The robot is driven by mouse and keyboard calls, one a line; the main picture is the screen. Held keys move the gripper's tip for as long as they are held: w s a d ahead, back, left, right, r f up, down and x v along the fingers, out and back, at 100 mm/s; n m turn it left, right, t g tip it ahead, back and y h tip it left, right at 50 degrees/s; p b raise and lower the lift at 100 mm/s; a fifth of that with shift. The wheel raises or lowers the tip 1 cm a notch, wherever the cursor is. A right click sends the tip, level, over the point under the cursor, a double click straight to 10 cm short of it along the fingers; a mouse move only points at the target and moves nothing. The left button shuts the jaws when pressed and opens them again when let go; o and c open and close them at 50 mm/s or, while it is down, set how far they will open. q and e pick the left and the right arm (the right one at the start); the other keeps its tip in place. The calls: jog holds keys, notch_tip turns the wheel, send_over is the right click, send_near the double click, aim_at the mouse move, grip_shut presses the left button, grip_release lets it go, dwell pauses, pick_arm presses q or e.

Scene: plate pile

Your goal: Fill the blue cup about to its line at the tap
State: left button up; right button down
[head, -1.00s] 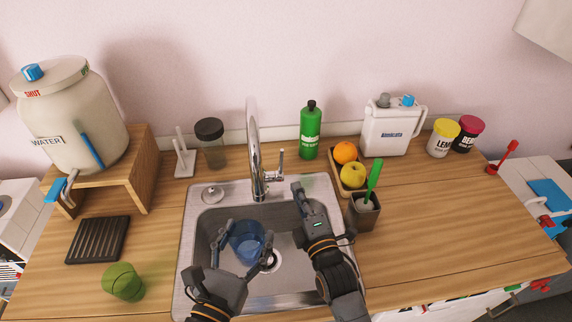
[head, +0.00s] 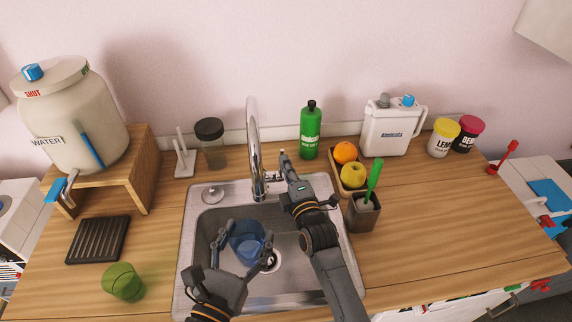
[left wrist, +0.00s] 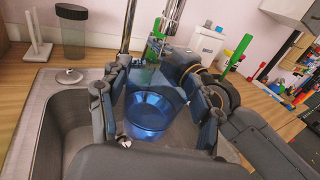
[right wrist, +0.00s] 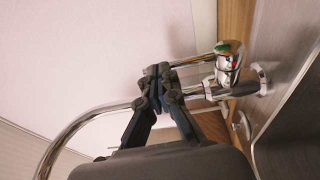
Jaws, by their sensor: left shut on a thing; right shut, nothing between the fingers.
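The blue cup (head: 247,241) is translucent and sits low in the sink basin, in front of the chrome tap (head: 257,165). My left gripper (head: 245,245) is shut on the cup, with a finger on each side; the left wrist view shows the cup (left wrist: 150,115) between them. I cannot make out its line or a water level. My right gripper (head: 284,156) is shut and empty at the right side of the tap, where it covers the lever in the head view. In the right wrist view its closed fingertips (right wrist: 158,78) are close to the tap's lever; contact is unclear.
The sink rim (head: 190,265) surrounds the basin. A brush holder (head: 363,213) and a fruit tray (head: 340,183) stand close to the right. A green bottle (head: 310,133) is behind. Right counter is mostly clear.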

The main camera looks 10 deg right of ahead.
pick_arm(q)
jog(key=shift+s+r, duration=0.15)
jog(key=shift+s, duration=0.2)
pick_arm(e)
jog(key=shift+w+r+g, duration=0.3)
jog(key=shift+w+r, duration=0.15)
jog(key=shift+r, duration=0.05)
jog(key=shift+r, duration=0.1)
pick_arm(q)
jog(key=shift+w+f, duration=0.2)
jog(key=shift+w, duration=0.4)
jog(key=shift+s+r, duration=0.1)
jog(key=shift+s, duration=0.2)
jog(key=shift+c, duration=0.6)
pick_arm(e)
jog(key=v, duration=1.4)
jog(key=shift+s+f, duration=0.2)
jog(key=shift+f, duration=0.25)
